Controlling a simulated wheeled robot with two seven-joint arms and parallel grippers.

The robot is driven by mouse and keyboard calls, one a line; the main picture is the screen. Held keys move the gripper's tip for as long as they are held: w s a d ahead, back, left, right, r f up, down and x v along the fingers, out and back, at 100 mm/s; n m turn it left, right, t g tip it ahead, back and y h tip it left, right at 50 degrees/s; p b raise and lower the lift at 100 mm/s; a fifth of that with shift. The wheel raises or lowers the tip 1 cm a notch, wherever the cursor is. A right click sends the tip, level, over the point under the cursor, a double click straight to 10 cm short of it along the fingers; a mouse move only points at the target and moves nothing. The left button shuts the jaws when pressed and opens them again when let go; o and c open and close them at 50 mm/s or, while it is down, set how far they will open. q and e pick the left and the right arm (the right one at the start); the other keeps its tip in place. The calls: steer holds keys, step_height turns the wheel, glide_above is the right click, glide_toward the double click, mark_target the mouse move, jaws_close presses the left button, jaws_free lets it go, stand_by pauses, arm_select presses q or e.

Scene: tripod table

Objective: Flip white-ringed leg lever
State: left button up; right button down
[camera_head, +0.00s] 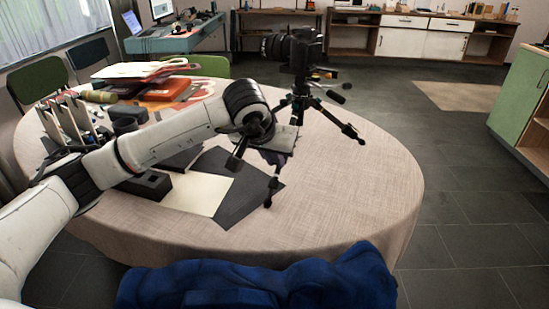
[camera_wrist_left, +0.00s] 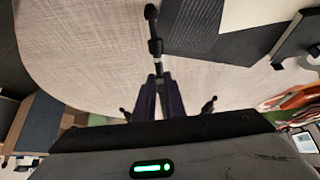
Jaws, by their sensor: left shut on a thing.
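A black camera (camera_head: 292,48) sits on a black tripod (camera_head: 301,90) standing with splayed legs on the round table. The near tripod leg (camera_head: 272,188) comes down toward the table's front; it also shows in the left wrist view (camera_wrist_left: 153,28) with dark joints along it. My left gripper (camera_head: 279,157) is at this leg, partly hidden by my wrist. In the left wrist view the two dark fingers (camera_wrist_left: 162,88) are close together around the leg's line. I cannot tell whether they hold the lever or the tube. My right gripper is not in view.
The round table (camera_head: 340,200) holds dark and pale sheets (camera_head: 240,195), a black box (camera_head: 146,184), an orange case (camera_head: 165,90) and a rack (camera_head: 68,125) at left. Blue plaid cloth (camera_head: 270,285) is in front. The table's right side is clear.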

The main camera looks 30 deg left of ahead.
arm_select(q)
steer(key=shift+r, duration=0.25)
steer(key=shift+r, duration=0.2)
steer(key=shift+w+r+p, duration=0.15)
steer(key=shift+r+p, duration=0.2)
steer(key=shift+p, duration=0.1)
stand_by(0.3)
steer(key=shift+r, duration=0.15)
steer(key=shift+w+r, duration=0.1)
steer(key=shift+r, duration=0.15)
stand_by(0.4)
